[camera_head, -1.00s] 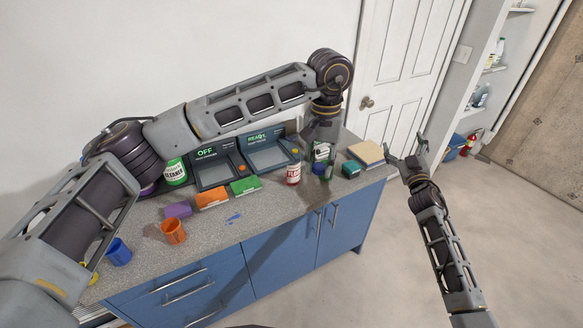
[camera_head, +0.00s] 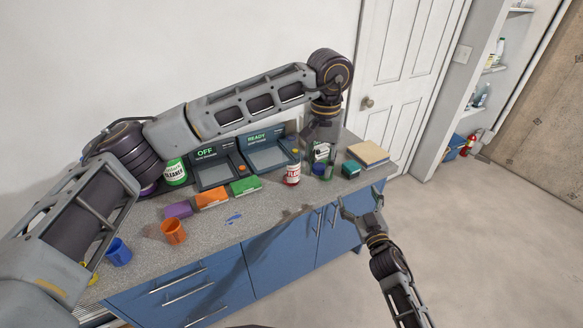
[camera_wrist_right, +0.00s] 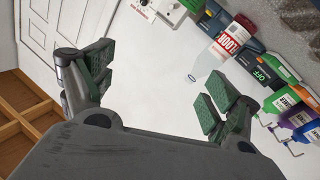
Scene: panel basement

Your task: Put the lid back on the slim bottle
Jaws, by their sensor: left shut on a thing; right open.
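My left gripper (camera_head: 324,166) reaches down over the counter's right part, its arm along the back wall. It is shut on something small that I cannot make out. A bottle with a red FLOOR label (camera_head: 292,174) stands just left of it. In the right wrist view the FLOOR bottle (camera_wrist_right: 228,44) shows a pale, see-through upper part ending in a small blue-and-white oval. I cannot tell whether that is a lid. My right gripper (camera_head: 361,203) is open and empty in front of the counter's right end; its spread fingers also show in the right wrist view (camera_wrist_right: 155,92).
The OFF device (camera_head: 212,174) and READY device (camera_head: 270,158) stand at the back. Purple, orange and green boxes (camera_head: 244,186) lie before them. Orange (camera_head: 173,232) and blue (camera_head: 119,252) cups stand at left. A teal box (camera_head: 351,169) and tan stack (camera_head: 368,154) lie right.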

